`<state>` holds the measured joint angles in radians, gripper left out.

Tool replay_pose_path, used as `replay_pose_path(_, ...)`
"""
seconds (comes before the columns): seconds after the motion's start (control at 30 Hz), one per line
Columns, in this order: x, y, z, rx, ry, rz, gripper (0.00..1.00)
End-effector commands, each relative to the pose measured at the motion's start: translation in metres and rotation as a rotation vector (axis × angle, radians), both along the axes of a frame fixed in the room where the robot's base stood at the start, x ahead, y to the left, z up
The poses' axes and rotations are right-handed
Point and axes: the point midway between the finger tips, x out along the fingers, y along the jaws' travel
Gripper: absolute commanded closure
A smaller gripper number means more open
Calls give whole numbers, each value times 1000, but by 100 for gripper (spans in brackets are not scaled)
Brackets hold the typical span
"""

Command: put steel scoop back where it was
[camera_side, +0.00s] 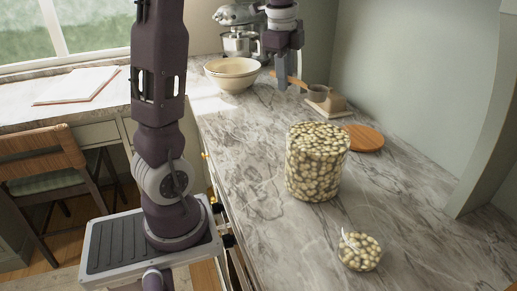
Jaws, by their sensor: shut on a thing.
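The steel scoop (318,93) is at the back of the counter, with a tan handle reaching up and left to my gripper (289,79). My gripper points down and is shut on the scoop's handle. The scoop's bowl is just above or against a small tan block-like holder (337,106); I cannot tell whether they touch. The fingertips are small and partly hidden in this view.
A large clear jar (317,165) full of pale nuts or beans stands mid-counter, beside a round wooden lid (364,138). A small glass bowl (359,251) of the same is in front. Cream bowls (232,75) and a stand mixer (240,40) are behind left.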

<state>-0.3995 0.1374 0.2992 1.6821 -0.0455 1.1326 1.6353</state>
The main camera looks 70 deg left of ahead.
Motion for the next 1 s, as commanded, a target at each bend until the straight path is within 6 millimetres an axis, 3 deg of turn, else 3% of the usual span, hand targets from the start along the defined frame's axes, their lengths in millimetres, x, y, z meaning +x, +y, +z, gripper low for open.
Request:
replay_pose_path(0.1,-33,35,0,0,1,270,100)
replay_pose_path(0.2,-58,57,1,-1,-1,463,100)
replay_pose_path(0.57,-120,95,1,0,0,892,100)
replay_pose_path(1.0,-121,94,-92,-3,6,896,100)
